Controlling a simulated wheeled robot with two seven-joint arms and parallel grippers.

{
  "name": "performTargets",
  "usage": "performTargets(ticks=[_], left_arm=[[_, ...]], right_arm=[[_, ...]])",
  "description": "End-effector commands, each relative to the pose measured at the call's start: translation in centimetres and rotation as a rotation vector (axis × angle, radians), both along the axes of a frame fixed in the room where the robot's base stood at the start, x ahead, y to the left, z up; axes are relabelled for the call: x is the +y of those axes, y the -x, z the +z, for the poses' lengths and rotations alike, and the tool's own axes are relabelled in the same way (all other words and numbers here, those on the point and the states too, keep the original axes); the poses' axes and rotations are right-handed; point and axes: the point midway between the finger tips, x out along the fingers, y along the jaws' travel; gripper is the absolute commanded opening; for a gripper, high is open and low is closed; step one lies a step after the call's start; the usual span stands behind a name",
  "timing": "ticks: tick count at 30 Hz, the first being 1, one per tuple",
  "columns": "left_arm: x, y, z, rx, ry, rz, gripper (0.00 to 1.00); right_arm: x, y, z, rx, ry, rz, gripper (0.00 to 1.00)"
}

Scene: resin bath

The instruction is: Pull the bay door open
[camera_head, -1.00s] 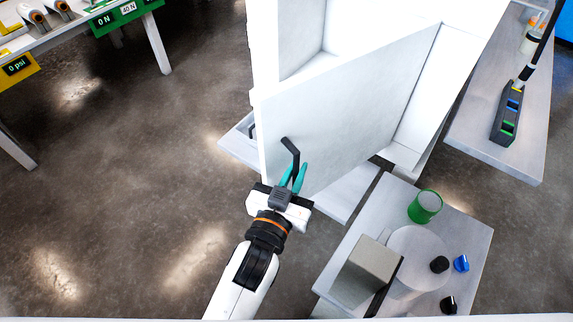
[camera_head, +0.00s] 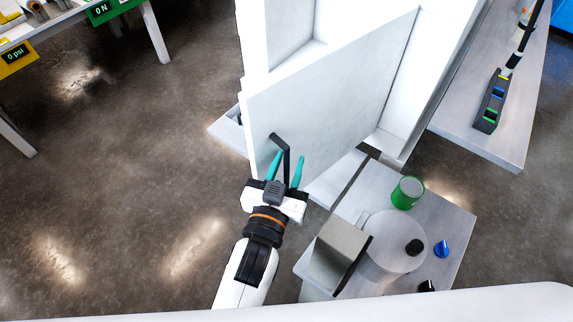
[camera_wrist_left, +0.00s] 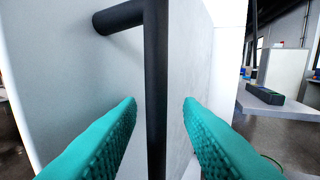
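The white bay door (camera_head: 340,105) stands swung out from the white cabinet (camera_head: 400,85), with part of the interior showing behind it. Its black bar handle (camera_head: 281,140) is on the face towards me, near the door's free edge. My left gripper (camera_head: 289,158) is open, with its teal fingers on either side of the handle. In the left wrist view the handle bar (camera_wrist_left: 156,70) runs upright between the spread fingers, with gaps on both sides. My right gripper is in neither view.
A grey table (camera_head: 447,215) at lower right holds a green cup (camera_head: 408,192), a grey box (camera_head: 336,250), a round disc and small knobs. Another bench (camera_head: 500,145) stands at far right. A table with gauges (camera_head: 75,25) is at upper left. The floor at left is clear.

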Motion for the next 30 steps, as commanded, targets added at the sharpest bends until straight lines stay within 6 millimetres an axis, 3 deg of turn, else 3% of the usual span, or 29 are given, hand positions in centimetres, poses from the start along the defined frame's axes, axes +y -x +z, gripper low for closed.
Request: performTargets(ticks=[10,24,30], left_arm=[[0.3,0.8,-0.4,0.006,-0.003,0.001,0.33],[3.5,9.2,-0.6,0.008,-0.002,0.000,0.33],[4.1,10.9,-0.3,0.004,-0.003,-0.001,0.33]], right_arm=[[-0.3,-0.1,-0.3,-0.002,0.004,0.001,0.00],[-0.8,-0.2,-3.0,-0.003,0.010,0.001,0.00],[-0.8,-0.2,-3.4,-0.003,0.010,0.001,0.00]])
